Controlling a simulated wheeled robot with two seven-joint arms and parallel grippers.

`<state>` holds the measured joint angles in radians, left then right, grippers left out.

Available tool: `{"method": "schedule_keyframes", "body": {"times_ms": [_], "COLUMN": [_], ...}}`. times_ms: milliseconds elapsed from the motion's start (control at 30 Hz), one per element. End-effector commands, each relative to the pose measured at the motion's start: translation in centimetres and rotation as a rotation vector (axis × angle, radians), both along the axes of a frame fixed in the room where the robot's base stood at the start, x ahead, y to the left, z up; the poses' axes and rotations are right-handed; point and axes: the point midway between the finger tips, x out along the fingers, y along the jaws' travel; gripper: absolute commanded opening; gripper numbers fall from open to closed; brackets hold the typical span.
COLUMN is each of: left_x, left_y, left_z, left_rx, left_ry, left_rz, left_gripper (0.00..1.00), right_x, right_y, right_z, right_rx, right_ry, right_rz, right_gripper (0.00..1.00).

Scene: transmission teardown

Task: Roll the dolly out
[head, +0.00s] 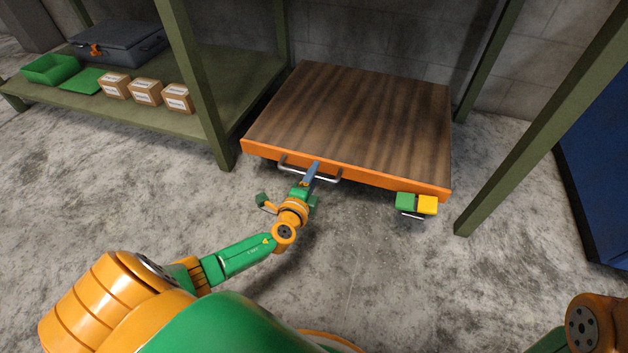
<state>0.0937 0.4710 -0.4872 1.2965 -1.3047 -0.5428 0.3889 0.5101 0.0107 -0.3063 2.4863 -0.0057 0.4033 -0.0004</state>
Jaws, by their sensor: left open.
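The dolly (350,120) is a low platform with a dark wood top and an orange front edge, standing under a green frame near the wall. A silver bar handle (329,180) sticks out from its front edge. My left gripper (311,173) is open at the left-middle part of this handle, its blue finger part overlapping the bar in the picture. I cannot tell whether it touches the bar. My right arm shows only at the bottom right corner, and its gripper is out of view.
Green posts (203,90) and (540,125) flank the dolly. The left shelf (150,110) holds boxes, a green bin (50,69) and a grey case (120,42). A blue cabinet (600,160) stands right. Floor in front is clear.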

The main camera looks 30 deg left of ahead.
Motion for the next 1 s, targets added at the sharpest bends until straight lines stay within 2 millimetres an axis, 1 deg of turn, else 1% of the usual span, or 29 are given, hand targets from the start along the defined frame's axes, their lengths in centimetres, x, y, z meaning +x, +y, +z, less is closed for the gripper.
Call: {"method": "schedule_keyframes", "body": {"times_ms": [200,267,300,367,400,1000], "left_x": [0.11,0.11,0.10,0.09,0.09,0.07], "left_y": [0.02,0.02,0.01,0.01,0.01,0.00], "left_z": [0.02,0.02,0.01,0.00,0.00,-0.04], "left_rx": [-0.001,-0.001,-0.001,-0.001,-0.001,0.000], "left_ry": [0.001,0.001,0.001,0.001,0.001,0.002], "left_rz": [0.000,0.000,0.000,0.000,0.000,0.000], "left_gripper": [0.47,0.31,0.20,0.04,0.00,0.00], "right_x": [0.00,0.01,0.01,0.02,0.02,0.04], "right_y": [0.02,0.02,0.03,0.03,0.03,0.02], "right_z": [0.03,0.03,0.02,0.02,0.02,0.00], "right_rx": [0.000,0.000,0.000,0.000,0.000,0.000], "right_ry": [0.000,0.000,0.001,0.001,0.001,0.001], "right_rz": [0.000,0.000,0.000,0.000,0.000,0.000], "right_gripper": [0.50,0.50,0.50,0.50,0.50,0.50]}}
